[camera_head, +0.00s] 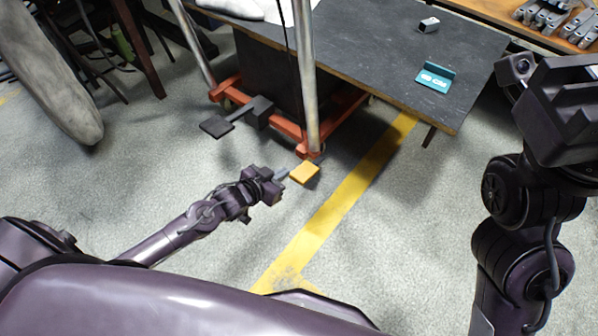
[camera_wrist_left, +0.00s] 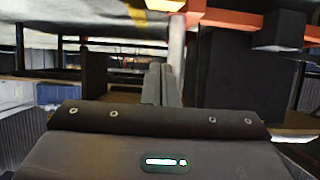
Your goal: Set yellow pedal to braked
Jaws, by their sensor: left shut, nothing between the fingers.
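The yellow pedal (camera_head: 304,173) is a small flat pad low at the foot of the orange-red lift-table frame (camera_head: 283,124), just below a grey post (camera_head: 306,85). My left gripper (camera_head: 282,173) is shut and empty, its fingertips at the pedal's left edge. I cannot tell whether they touch it. In the left wrist view the closed fingers (camera_wrist_left: 161,84) point toward the post (camera_wrist_left: 177,45); a yellow patch at the top edge may be the pedal. My right arm's dark end shows at the right, its fingers not clearly visible.
A black pedal (camera_head: 216,126) on a bar sticks out left of the frame. The dark tabletop (camera_head: 375,50) above holds a teal sign (camera_head: 435,78) and a small metal bracket (camera_head: 428,25). A yellow floor line (camera_head: 340,212) crosses open grey floor.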

